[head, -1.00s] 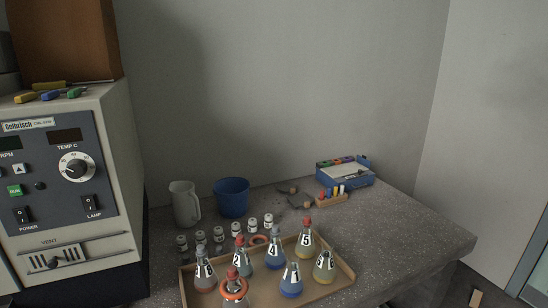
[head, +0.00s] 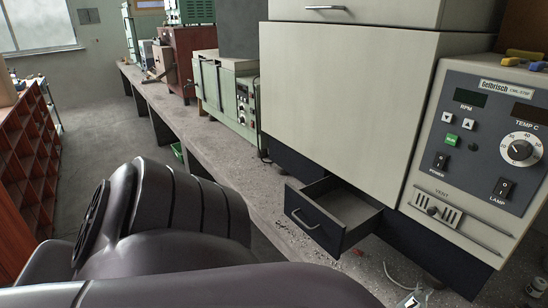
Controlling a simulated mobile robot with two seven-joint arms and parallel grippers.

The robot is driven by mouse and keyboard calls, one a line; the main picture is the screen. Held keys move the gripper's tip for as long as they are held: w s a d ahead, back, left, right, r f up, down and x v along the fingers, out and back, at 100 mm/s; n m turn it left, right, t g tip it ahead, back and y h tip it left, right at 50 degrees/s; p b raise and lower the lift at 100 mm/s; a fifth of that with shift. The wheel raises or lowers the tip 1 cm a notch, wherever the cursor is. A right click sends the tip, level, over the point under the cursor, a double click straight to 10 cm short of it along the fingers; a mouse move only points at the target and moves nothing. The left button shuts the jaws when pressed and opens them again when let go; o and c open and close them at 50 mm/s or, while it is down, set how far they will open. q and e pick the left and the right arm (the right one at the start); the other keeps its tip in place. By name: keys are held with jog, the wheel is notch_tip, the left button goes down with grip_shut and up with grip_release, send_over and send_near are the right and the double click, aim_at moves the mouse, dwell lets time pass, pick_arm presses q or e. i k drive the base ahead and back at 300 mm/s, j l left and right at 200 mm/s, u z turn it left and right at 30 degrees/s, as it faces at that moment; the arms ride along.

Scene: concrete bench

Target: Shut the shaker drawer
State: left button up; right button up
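The shaker (head: 345,85) is a large cream cabinet on the bench, with a dark control panel (head: 490,140) at its right. Its small dark drawer (head: 318,222) at the base is pulled out towards me, with a metal bar handle on its front. The inside of the drawer that shows looks empty. My dark arm fills the lower left of the head view, left of and in front of the drawer. Neither of my grippers shows.
The concrete bench (head: 262,200) runs away to the far left, with a green-fronted device (head: 232,100) and other equipment on it. A red shelf (head: 28,160) stands at the left across the aisle. A white cable (head: 398,278) lies in front of the shaker.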

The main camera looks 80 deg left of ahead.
aim_at(337, 215)
jog(key=u, duration=2.05)
